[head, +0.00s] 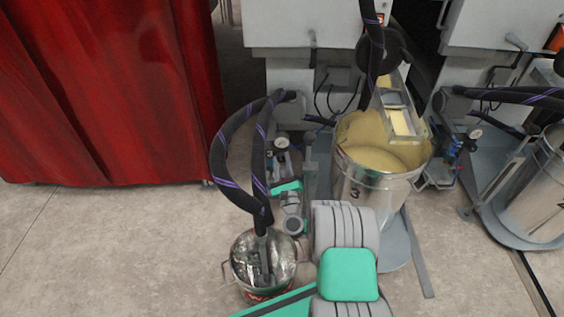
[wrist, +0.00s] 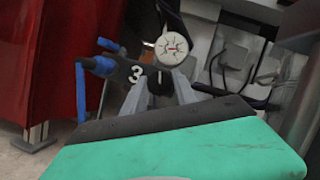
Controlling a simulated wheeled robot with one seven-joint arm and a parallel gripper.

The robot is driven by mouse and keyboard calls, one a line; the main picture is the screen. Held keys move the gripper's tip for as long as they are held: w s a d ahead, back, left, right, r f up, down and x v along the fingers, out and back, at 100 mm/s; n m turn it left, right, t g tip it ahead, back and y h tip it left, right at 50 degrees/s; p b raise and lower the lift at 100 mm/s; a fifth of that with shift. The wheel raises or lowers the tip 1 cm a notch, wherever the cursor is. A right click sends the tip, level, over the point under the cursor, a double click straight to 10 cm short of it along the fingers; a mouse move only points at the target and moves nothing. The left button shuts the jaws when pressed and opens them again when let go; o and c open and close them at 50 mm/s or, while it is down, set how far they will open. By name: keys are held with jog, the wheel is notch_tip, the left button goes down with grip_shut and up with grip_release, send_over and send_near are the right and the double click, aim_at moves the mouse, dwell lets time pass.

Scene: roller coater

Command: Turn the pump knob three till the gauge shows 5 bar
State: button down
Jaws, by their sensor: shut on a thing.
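The pump knob three (wrist: 157,86) is a small dark knob beside a white "3" on a dark plate in the wrist view. The two grey fingers of my gripper (wrist: 159,92) stand on either side of it and are shut on it. The round gauge (wrist: 172,46) sits just above the knob, with a white face and a red mark; its reading is too small to tell. In the head view the gauge (head: 281,143) shows small behind my wrist, and the knob is hidden there.
A metal drum marked 3 (head: 347,185) with yellowish contents stands right of my arm. A smaller metal pot (head: 238,270) with black hoses (head: 224,170) stands in front. A red curtain (head: 110,90) hangs at left. Blue fittings (wrist: 81,90) sit left of the knob.

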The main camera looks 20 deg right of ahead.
jog(key=shift+r, duration=0.1)
jog(key=c, duration=1)
grip_release()
